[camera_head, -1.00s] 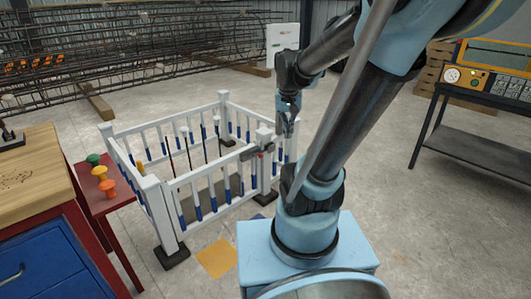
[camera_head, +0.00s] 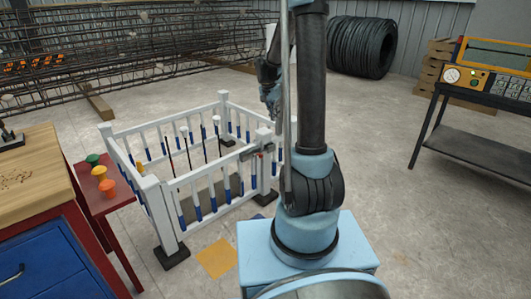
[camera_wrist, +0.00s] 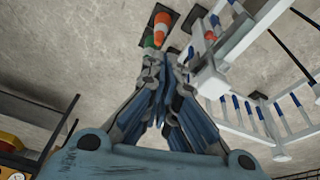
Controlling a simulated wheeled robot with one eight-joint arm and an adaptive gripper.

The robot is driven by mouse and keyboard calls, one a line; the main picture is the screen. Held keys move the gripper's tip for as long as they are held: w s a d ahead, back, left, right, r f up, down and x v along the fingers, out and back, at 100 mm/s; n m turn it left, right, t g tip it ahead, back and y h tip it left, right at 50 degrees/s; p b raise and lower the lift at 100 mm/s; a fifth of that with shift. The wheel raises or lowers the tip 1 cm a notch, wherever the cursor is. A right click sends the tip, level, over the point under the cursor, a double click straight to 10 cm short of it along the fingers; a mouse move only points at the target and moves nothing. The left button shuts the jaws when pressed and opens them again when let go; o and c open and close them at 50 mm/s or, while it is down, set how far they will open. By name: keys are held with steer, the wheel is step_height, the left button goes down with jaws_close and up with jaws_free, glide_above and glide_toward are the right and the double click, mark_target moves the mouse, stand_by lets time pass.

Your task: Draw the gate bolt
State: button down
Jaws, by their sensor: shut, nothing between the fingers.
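The gate bolt (camera_head: 257,152), a small grey fitting with a reddish part, sits on the near right corner of a white picket enclosure, beside the corner post (camera_head: 264,148). The front panel (camera_head: 212,172) runs left from it. My gripper (camera_head: 273,108) hangs just above and behind that corner post, apart from the bolt and partly hidden by my arm. In the wrist view my gripper (camera_wrist: 165,62) has its fingers together with nothing between them. White fence rails (camera_wrist: 235,50) lie to its right there.
Thin rods with white tops (camera_head: 217,122) stand inside the enclosure. A red side table (camera_head: 106,196) with coloured knobs stands left, by a wooden-topped workbench (camera_head: 28,165). A black coil (camera_head: 362,46) lies behind. An orange-and-white object (camera_wrist: 162,27) lies beyond the fingers.

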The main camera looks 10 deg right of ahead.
steer(key=w+f+m, duration=0.2)
steer(key=w+f, duration=0.7)
steer(key=w, duration=0.1)
steer(key=m+h, duration=0.1)
steer(key=m, duration=0.1)
glide_toward(271, 146)
steer(key=s+r, duration=0.2)
steer(key=s, duration=0.2)
steer(key=shift+w+a+f, duration=0.2)
steer(key=shift+a, duration=0.2)
steer(key=x, duration=1)
steer(key=shift+w, duration=0.1)
steer(key=shift+s+a+f, duration=0.1)
steer(key=shift+s+a, duration=0.5)
steer(key=shift+a, duration=0.35)
steer(key=shift+s+a+f, duration=0.15)
steer(key=shift+s+a, duration=0.25)
steer(key=shift+a, duration=0.35)
